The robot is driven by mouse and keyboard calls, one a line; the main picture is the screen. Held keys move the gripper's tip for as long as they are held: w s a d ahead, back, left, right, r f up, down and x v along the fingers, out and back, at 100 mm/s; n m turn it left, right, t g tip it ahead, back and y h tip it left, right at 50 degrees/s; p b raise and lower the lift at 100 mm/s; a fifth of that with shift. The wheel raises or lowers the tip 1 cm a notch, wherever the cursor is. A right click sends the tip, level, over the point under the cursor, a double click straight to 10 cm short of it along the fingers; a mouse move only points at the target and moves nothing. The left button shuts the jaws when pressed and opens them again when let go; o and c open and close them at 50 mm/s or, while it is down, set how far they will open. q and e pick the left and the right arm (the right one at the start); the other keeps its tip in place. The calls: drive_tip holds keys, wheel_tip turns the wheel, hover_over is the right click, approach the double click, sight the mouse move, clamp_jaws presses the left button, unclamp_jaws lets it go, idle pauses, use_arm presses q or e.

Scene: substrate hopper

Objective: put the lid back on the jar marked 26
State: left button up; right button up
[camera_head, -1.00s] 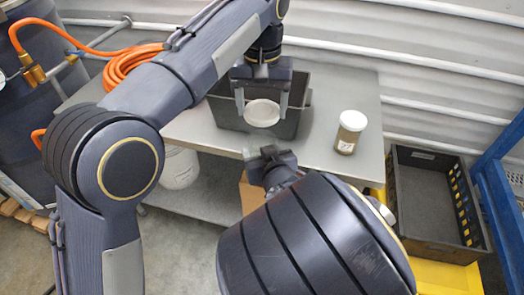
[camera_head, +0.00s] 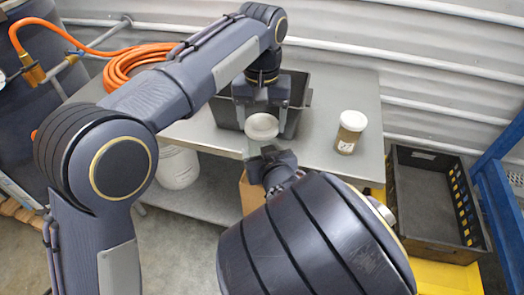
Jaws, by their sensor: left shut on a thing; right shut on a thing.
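My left gripper (camera_head: 262,122) is shut on a round white lid (camera_head: 262,127), held by its sides in front of the dark bin. My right gripper (camera_head: 262,154) is just below the lid, shut on a pale see-through thing (camera_head: 251,145) that looks like a jar wall. The lid and my gripper hide most of it, and no number shows on it. I cannot tell whether the lid touches it. Another jar (camera_head: 349,133) with a white lid and brownish contents stands upright on the table at right; its label is too small to read surely.
The grey metal table (camera_head: 325,160) has a dark open bin (camera_head: 296,118) behind my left gripper. A black crate (camera_head: 430,200) stands at right beside a blue frame (camera_head: 497,190). A coiled orange hose (camera_head: 130,62) lies at back left. A white bucket (camera_head: 178,168) is below the table.

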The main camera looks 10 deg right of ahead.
use_arm(q)
drive_tip(key=shift+s+r, duration=0.1)
idle(0.5)
drive_tip(key=shift+f, duration=0.95)
drive_tip(key=shift+s+f, duration=0.1)
drive_tip(key=shift+f, duration=0.55)
use_arm(e)
clamp_jaws()
use_arm(q)
drive_tip(key=m, duration=0.3)
